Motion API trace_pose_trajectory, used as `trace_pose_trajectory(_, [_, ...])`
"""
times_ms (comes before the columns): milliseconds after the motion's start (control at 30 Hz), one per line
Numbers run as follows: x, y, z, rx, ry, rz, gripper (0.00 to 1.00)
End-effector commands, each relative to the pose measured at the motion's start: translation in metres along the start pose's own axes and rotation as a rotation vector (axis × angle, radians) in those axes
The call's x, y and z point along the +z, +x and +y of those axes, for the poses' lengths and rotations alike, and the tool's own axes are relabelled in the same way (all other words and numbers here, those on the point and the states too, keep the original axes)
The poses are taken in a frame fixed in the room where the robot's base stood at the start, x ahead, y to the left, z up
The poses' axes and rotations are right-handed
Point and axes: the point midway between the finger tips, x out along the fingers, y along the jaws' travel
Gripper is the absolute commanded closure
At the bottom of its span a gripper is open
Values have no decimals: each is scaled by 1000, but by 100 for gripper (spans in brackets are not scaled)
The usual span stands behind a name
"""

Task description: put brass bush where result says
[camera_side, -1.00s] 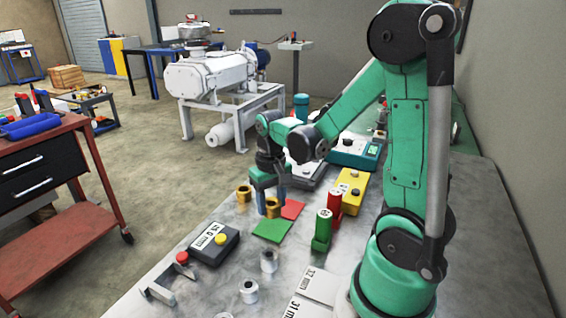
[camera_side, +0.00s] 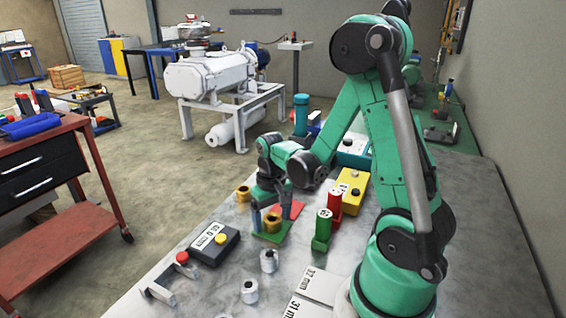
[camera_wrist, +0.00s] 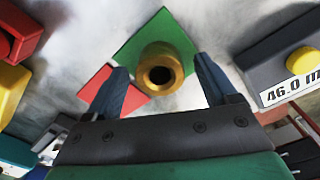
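A brass bush (camera_side: 272,222) stands upright on the green square (camera_side: 270,238). The wrist view shows its round bore (camera_wrist: 160,68) and the green square (camera_wrist: 178,30) under it. My gripper (camera_wrist: 162,68) is open, with a blue-grey finger on each side of the bush and a visible gap to each. In the side view my gripper (camera_side: 268,208) is low over the green square. The red square (camera_side: 291,209) lies just behind it. A second brass bush (camera_side: 243,194) stands to the left. The dark gauge box (camera_side: 213,242) has a display reading 46.0 mm in the wrist view.
A green post (camera_side: 322,230) and a red post (camera_side: 335,208) stand to the right, near a yellow box (camera_side: 352,188) with a button. A caliper-like bracket (camera_side: 160,285) is front left.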

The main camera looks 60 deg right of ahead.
Motion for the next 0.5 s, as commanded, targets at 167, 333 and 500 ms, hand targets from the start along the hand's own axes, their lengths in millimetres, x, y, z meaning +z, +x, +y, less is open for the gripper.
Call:
trace_pose_trajectory(167, [0,0,0,0,0,0,21])
trace_pose_trajectory(333, [0,-6,0,0,0,0,21])
trace_pose_trajectory(500, [0,-26,0,0,0,0,21])
